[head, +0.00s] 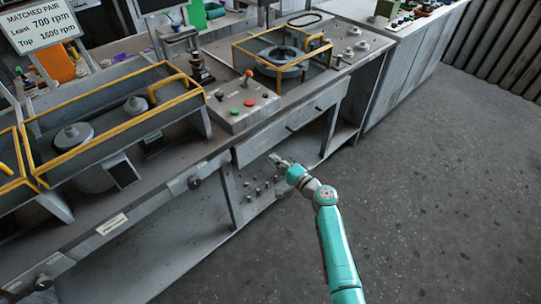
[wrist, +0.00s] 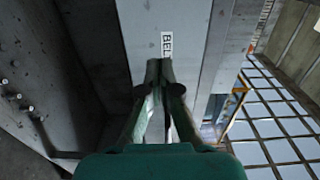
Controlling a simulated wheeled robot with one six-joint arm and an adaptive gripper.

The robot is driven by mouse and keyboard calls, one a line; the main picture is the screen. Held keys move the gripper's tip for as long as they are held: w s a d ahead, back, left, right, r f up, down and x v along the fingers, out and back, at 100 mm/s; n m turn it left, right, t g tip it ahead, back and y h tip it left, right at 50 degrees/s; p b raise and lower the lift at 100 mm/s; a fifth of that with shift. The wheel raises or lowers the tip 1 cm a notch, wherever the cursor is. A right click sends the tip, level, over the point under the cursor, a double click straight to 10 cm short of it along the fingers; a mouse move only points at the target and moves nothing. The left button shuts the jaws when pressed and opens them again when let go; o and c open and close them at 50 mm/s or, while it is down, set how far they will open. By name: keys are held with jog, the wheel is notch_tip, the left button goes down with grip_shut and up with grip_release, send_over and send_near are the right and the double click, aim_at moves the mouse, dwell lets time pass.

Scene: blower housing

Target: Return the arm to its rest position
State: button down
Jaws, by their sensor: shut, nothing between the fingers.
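My teal and white arm reaches up from the lower right of the head view toward the front of the workbench. My gripper (head: 274,158) is in front of the bench, just below a closed grey drawer (head: 290,124). In the wrist view the fingers of my gripper (wrist: 159,68) are together with nothing between them. They point at a grey front panel (wrist: 196,40) with a white label (wrist: 167,45) whose letters start "BEL"; the fingers hide its lower part. I cannot tell whether the fingertips touch the panel.
The bench carries yellow-railed housings (head: 282,57) and a control box (head: 241,104) with red and green buttons. Pegs (head: 258,190) stick out of a panel below the drawer. A grey cabinet (head: 414,62) stands behind at the right. The floor (head: 440,190) to the right is clear.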

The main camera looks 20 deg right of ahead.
jog(key=v, duration=0.7)
jog(key=shift+s+d, duration=0.15)
jog(key=shift+s, duration=0.15)
jog(key=s+a+f+n+g+h, duration=0.1)
jog(key=s+a+f+h, duration=0.15)
jog(key=s, duration=0.55)
jog(key=s+a+f+n+g+h, duration=0.1)
jog(key=s+a+f+g, duration=0.2)
jog(key=s, duration=0.6)
jog(key=s+a+f+n+h, duration=0.25)
jog(key=s+f, duration=0.25)
jog(key=s, duration=0.3)
jog(key=s+a+r+n+h, duration=0.1)
jog(key=s+r+n, duration=0.1)
jog(key=s+r, duration=0.35)
jog(key=s+r+n, duration=0.1)
jog(key=s+r, duration=0.1)
jog(key=s, duration=0.6)
jog(key=s+r+n+t, duration=0.1)
jog(key=s+r+n, duration=0.2)
jog(key=r, duration=0.3)
jog(key=s+a+r+n, duration=0.1)
jog(key=s+r+n, duration=0.2)
jog(key=s+r, duration=0.3)
jog(key=shift+a+r+t+y, duration=0.25)
jog(key=shift+r+t+y, duration=0.15)
jog(key=shift+r, duration=0.4)
